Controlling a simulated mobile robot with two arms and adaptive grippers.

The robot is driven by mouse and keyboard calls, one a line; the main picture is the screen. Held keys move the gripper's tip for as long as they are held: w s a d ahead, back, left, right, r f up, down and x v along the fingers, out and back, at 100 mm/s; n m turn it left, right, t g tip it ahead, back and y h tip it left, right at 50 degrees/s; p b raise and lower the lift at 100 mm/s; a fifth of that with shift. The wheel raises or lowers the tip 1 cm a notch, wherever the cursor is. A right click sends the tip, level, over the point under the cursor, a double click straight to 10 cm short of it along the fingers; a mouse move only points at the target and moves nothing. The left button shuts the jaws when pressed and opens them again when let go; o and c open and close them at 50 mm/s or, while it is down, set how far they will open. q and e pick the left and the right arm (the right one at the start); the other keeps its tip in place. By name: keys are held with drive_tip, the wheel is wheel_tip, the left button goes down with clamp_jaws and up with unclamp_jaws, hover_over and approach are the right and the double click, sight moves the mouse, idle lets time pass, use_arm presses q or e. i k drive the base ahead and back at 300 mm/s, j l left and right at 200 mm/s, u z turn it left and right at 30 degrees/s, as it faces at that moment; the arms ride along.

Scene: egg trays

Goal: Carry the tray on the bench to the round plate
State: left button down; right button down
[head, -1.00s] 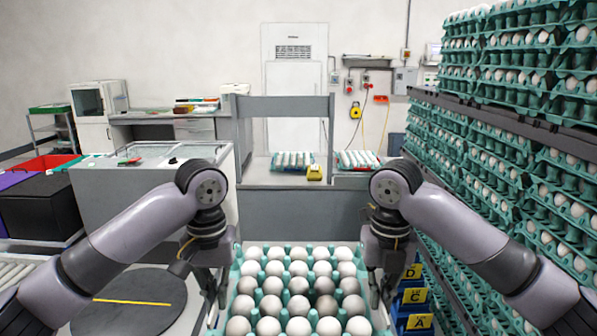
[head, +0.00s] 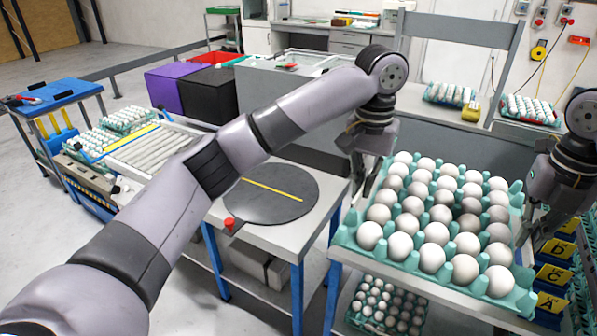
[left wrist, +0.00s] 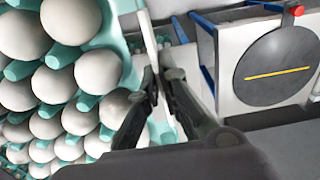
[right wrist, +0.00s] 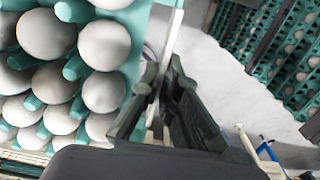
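The tray (head: 345,238) is teal and full of white eggs. It is level at the bench (head: 420,292), by its front edge; I cannot tell whether it touches the top. My left gripper (head: 358,185) is at the tray's left side, its fingers close together on the rim. The left wrist view shows these fingers (left wrist: 162,80) beside the eggs. My right gripper (head: 532,235) is likewise on the right side; its narrow fingers (right wrist: 162,75) show in the right wrist view. The tips' contact is partly hidden. The round plate (head: 262,207), dark grey with a yellow stripe, lies left of the tray, empty.
The plate's table has a red knob (head: 229,223) at its front corner. A roller conveyor (head: 160,148) stands further left. Another egg tray (head: 385,305) is below the bench. Tall egg stacks stand beyond my right gripper (right wrist: 290,60).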

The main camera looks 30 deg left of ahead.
sight(271, 189)
drive_tip(key=i+j, duration=0.15)
drive_tip(key=j, duration=0.25)
drive_tip(key=i+j, duration=0.1)
drive_tip(key=j, duration=0.25)
drive_tip(key=i+j, duration=0.15)
drive_tip(key=j, duration=0.25)
drive_tip(key=i+j, duration=0.15)
drive_tip(key=j, duration=0.2)
drive_tip(key=i+j, duration=0.15)
drive_tip(key=j, duration=0.25)
drive_tip(key=i+j, duration=0.1)
drive_tip(key=j, duration=0.25)
drive_tip(key=i+j, duration=0.15)
drive_tip(key=j, duration=0.25)
drive_tip(key=i+j, duration=0.15)
drive_tip(key=j, duration=0.25)
